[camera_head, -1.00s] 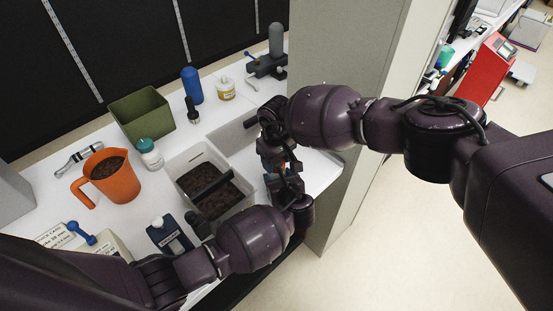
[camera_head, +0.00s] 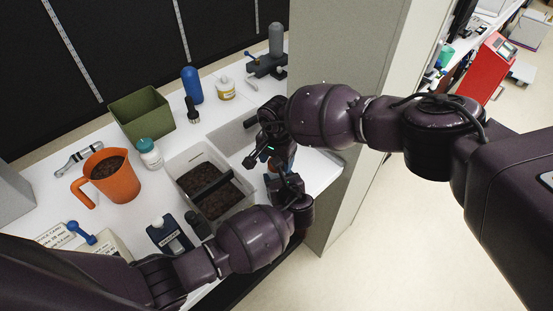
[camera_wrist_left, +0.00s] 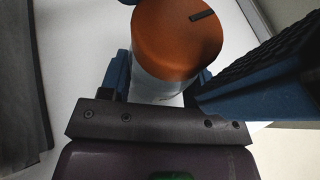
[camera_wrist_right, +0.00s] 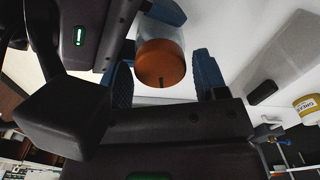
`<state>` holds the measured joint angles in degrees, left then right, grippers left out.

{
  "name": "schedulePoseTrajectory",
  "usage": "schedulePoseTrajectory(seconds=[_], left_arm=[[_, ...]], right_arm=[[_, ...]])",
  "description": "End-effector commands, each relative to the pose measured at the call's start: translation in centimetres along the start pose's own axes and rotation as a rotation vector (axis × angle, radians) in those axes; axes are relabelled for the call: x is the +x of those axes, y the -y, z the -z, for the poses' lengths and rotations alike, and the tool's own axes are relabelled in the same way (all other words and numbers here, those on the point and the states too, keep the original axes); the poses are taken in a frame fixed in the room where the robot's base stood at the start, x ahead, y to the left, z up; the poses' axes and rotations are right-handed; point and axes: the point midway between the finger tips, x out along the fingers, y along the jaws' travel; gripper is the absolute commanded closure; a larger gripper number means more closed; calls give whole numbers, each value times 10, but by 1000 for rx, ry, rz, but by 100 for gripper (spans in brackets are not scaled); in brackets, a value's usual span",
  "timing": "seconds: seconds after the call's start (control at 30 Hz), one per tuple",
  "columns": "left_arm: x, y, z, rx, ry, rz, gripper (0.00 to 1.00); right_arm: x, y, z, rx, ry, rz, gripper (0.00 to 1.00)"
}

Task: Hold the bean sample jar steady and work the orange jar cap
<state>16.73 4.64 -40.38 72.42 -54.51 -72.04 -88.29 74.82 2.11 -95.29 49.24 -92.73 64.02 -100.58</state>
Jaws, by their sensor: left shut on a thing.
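The orange jar cap (camera_wrist_left: 172,42) has a short dark mark on top and sits on the clear bean sample jar (camera_wrist_left: 150,86). My left gripper (camera_head: 285,184) is shut on the jar below the cap, with blue fingers on either side. In the right wrist view the cap (camera_wrist_right: 162,64) lies between the blue fingers of my right gripper (camera_wrist_right: 165,82), with gaps on both sides. The right gripper is open around the cap. In the head view my grippers largely hide the jar and cap. The jar's contents cannot be made out.
A tall grey panel (camera_head: 335,50) closes off the right.

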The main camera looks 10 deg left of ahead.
Motion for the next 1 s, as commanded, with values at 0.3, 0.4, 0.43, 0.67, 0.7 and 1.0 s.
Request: schedulePoseTrajectory(seconds=[0.3,0.4,0.43,0.67,0.7,1.0], left_arm=[[0,0,0,0,0,0,81],[0,0,0,0,0,0,81],[0,0,0,0,0,0,81],[0,0,0,0,0,0,81],[0,0,0,0,0,0,81],[0,0,0,0,0,0,81]], right_arm=[[-1,0,0,-3,0,0,27],[-6,0,0,-4,-1,1,27],[-9,0,1,-4,-2,1,27],[-19,0,0,-3,0,-1,27],[-19,0,0,-3,0,-1,27],[-19,0,0,-262,-1,0,27]])
